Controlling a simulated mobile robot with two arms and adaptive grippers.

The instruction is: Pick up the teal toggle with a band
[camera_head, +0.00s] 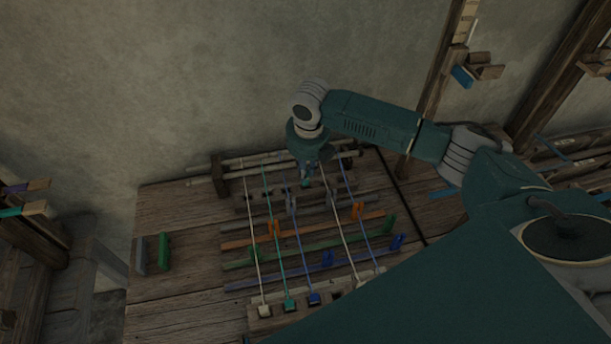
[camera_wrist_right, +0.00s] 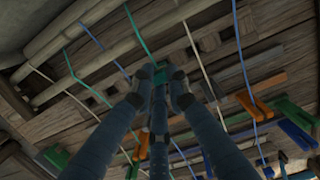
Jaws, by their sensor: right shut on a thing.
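My right gripper (camera_head: 305,182) reaches down over the back part of the loom bed. In the right wrist view its fingers (camera_wrist_right: 160,82) are shut on a small teal toggle (camera_wrist_right: 160,73), which they largely cover. A teal band (camera_wrist_right: 139,36) runs up from the toggle towards the back rods. In the head view the held toggle is mostly hidden by the gripper. My left gripper is not in view.
Several cords run over slatted bars, with orange clips (camera_head: 357,211), a green clip (camera_head: 389,225) and blue clips (camera_head: 397,242). A row of cord ends includes another teal block (camera_head: 289,303). Wooden posts (camera_head: 432,95) stand at right.

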